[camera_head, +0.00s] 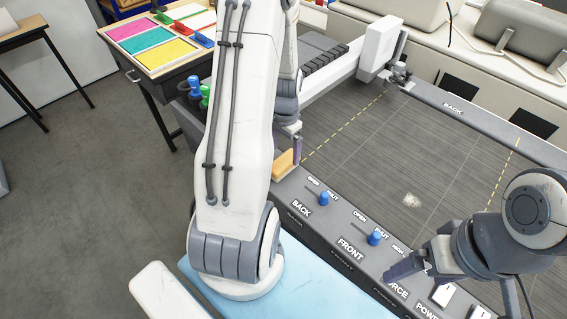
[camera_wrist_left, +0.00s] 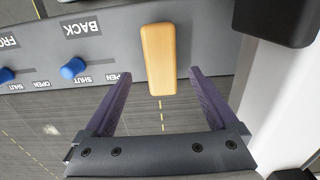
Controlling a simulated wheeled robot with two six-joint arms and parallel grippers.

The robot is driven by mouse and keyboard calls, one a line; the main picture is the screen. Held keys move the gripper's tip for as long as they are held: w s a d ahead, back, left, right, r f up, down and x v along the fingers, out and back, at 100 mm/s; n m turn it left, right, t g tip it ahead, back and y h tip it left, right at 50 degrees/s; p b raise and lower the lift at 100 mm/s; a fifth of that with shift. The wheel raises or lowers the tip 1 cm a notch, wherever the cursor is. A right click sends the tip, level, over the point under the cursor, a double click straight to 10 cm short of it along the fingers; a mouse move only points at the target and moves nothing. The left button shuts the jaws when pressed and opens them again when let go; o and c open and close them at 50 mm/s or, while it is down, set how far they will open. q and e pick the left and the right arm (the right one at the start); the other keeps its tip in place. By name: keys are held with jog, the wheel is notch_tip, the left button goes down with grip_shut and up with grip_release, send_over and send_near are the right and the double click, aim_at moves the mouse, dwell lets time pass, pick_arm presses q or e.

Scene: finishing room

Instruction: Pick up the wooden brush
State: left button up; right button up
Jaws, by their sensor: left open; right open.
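The wooden brush (camera_wrist_left: 158,50), a light tan block, lies on the grey control ledge beside the BACK label. In the head view the brush (camera_head: 284,166) is partly hidden by my left arm. My left gripper (camera_wrist_left: 158,76) is open and its purple fingers point at the brush. The brush's near end shows between the two fingertips, with a gap on each side; I cannot tell the height between them. In the head view the left gripper (camera_head: 297,150) is mostly covered by its own arm. My right gripper (camera_head: 407,268) is open and empty above the front ledge at lower right.
Blue knobs (camera_head: 323,198) stand up from the ledge to the right of the brush. A dark slatted bed (camera_head: 400,150) lies beyond it. A table with coloured frames (camera_head: 148,50) stands at upper left. The grey floor (camera_head: 90,190) at left is clear.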

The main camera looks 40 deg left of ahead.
aim_at(284, 160)
pick_arm(q)
notch_tip(284, 160, down, 4)
jog(key=shift+s+r+p, duration=0.1)
jog(key=shift+s+p, duration=0.05)
jog(key=shift+p, duration=0.8)
jog(key=shift+a+f, duration=0.1)
jog(key=shift+f, duration=0.6)
jog(key=shift+c, duration=0.3)
grip_shut()
